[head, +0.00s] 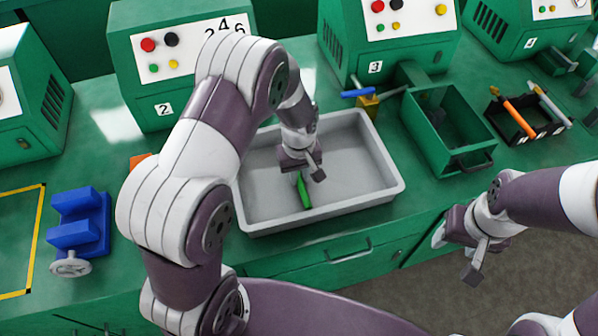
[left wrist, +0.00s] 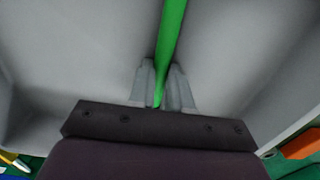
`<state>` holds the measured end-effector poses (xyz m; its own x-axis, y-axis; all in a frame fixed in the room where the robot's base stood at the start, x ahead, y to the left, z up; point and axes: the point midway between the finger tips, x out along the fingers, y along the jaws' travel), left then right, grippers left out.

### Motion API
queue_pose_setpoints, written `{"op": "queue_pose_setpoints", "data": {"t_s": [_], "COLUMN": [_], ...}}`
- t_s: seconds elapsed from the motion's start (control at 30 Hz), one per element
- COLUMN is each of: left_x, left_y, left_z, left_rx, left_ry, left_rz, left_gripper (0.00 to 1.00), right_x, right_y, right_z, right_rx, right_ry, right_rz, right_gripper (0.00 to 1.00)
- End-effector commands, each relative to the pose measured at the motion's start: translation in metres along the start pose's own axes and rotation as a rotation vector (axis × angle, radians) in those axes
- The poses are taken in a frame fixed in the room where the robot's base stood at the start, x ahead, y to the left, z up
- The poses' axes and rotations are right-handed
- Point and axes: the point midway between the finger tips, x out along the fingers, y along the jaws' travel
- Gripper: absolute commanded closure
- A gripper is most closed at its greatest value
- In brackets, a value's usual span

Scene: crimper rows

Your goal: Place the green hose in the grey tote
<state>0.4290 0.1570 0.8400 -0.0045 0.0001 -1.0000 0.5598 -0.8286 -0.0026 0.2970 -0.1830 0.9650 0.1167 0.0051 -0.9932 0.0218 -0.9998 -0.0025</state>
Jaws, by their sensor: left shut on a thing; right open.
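The grey tote (head: 365,198) stands on the green bench in the middle of the head view. My left gripper (head: 303,174) is inside the outline of the tote, pointing down. It is shut on the green hose (head: 304,193), which sticks out from between its fingers. In the left wrist view the hose (left wrist: 171,40) runs up from between the two fingers (left wrist: 161,88), with the tote's grey floor and walls around it. I cannot tell whether the hose touches the tote floor. My right gripper (head: 477,258) is open and empty, in front of the bench at the right.
A green open bin (head: 455,160) stands right of the tote. A black tray (head: 525,125) with orange-handled tools is farther right. A blue vise (head: 78,225) is at the left. Green machines (head: 180,65) line the back. A blue-handled brass valve (head: 368,102) sits behind the tote.

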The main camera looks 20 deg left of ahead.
Motion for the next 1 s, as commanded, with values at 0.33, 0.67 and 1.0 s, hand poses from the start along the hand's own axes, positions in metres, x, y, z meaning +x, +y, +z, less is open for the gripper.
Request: {"op": "queue_pose_setpoints", "data": {"t_s": [0.33,0.67,1.0], "left_x": [0.004,0.005,-0.06], "left_y": [0.001,0.0,0.001], "left_z": [-0.001,0.0,-0.001], "left_rx": [0.0,0.0,0.0], "left_ry": [0.001,0.001,0.006], "left_rz": [0.001,0.001,0.005], "left_gripper": [1.0,0.56,0.56], "right_x": [0.003,0.003,0.0], "right_y": [0.0,0.0,0.0], "right_z": [0.0,0.0,0.0], "right_rx": [0.0,0.0,0.0], "right_ry": [0.0,0.0,0.0], "right_rz": [0.0,0.0,0.0], "right_gripper": [0.43,0.43,0.43]}}
